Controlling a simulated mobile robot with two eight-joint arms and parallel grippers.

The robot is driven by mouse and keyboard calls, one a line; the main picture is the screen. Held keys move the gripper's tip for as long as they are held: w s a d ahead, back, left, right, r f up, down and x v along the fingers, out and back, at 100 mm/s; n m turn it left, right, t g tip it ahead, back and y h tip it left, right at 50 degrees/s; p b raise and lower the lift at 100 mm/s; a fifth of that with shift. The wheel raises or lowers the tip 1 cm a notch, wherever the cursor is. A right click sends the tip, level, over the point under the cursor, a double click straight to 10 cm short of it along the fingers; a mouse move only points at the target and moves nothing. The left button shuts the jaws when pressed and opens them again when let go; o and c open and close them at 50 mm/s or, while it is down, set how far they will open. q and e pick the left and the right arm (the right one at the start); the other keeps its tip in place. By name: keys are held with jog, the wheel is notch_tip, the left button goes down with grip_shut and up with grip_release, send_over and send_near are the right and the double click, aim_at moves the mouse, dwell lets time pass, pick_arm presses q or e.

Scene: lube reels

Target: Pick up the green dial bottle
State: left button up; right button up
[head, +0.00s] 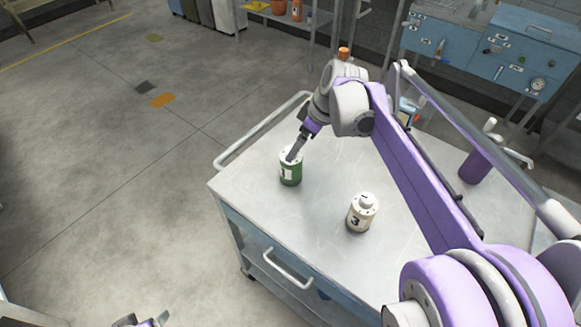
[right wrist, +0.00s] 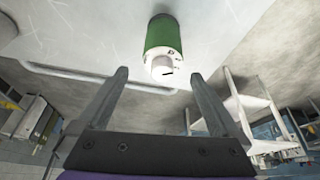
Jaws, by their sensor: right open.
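The green dial bottle (head: 291,174) has a white top and a number label. It stands upright on the metal cart top, near its left edge. My right gripper (head: 293,155) reaches down over its top. In the right wrist view the green bottle (right wrist: 163,38) shows its white dial cap facing me, lying between and just beyond the fingertips. The right gripper (right wrist: 159,75) is open, with clear gaps on both sides of the cap. A small part of my left gripper (head: 145,321) shows at the bottom edge, and its jaws cannot be made out.
A white bottle (head: 361,214) marked 3 stands upright to the right on the same cart (head: 300,228). A rail (head: 255,135) runs along the cart's far left edge. Blue cabinets (head: 490,55) stand behind.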

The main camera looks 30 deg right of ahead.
send_over(290, 174)
jog(key=w+d, duration=0.2)
notch_tip(290, 174, down, 4)
jog(key=shift+s+d+f, duration=0.1)
jog(key=shift+f, duration=0.15)
jog(key=x, duration=0.4)
jog(key=shift+f, duration=0.4)
jog(key=c, duration=1.6)
